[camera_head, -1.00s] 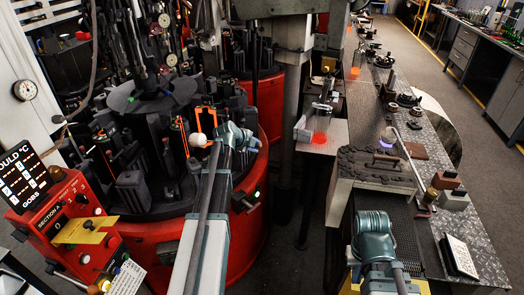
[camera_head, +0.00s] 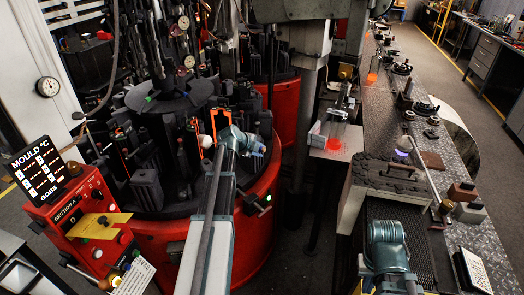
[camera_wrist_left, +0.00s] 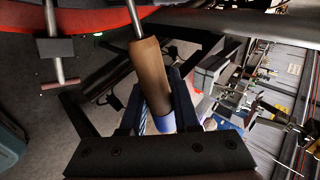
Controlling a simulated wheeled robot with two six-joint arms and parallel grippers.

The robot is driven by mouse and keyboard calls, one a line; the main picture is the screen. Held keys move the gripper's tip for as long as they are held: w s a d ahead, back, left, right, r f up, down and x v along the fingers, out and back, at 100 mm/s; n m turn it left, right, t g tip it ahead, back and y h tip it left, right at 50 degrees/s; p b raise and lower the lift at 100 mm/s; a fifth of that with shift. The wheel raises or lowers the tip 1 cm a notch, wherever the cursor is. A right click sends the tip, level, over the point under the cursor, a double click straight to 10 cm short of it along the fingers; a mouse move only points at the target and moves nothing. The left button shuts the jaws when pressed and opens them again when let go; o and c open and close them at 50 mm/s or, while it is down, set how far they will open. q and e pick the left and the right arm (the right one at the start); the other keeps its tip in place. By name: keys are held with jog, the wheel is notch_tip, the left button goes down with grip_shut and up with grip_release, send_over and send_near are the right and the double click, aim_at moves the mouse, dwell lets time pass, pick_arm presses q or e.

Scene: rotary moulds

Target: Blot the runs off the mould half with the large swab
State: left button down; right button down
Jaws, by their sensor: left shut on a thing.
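The large swab shows its pale round head (camera_head: 205,141) in the head view, at the glowing orange-edged mould (camera_head: 222,120) on the near rotary table; I cannot tell whether they touch. In the left wrist view, my left gripper (camera_wrist_left: 160,88) is shut on the swab's brown handle (camera_wrist_left: 151,72), with a metal rod running up out of frame and a blue end below. In the head view my left wrist hides the jaws. No runs can be made out on the mould. My right gripper (camera_head: 398,284) is low at the right, its fingers not clearly visible.
Dark moulds crowd the red-based rotary table (camera_head: 262,215). A red control box (camera_head: 80,215) stands at left.

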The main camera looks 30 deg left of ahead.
pick_arm(q)
jog(key=shift+s+a, duration=0.55)
jog(key=shift+a, duration=0.15)
dwell(0.9)
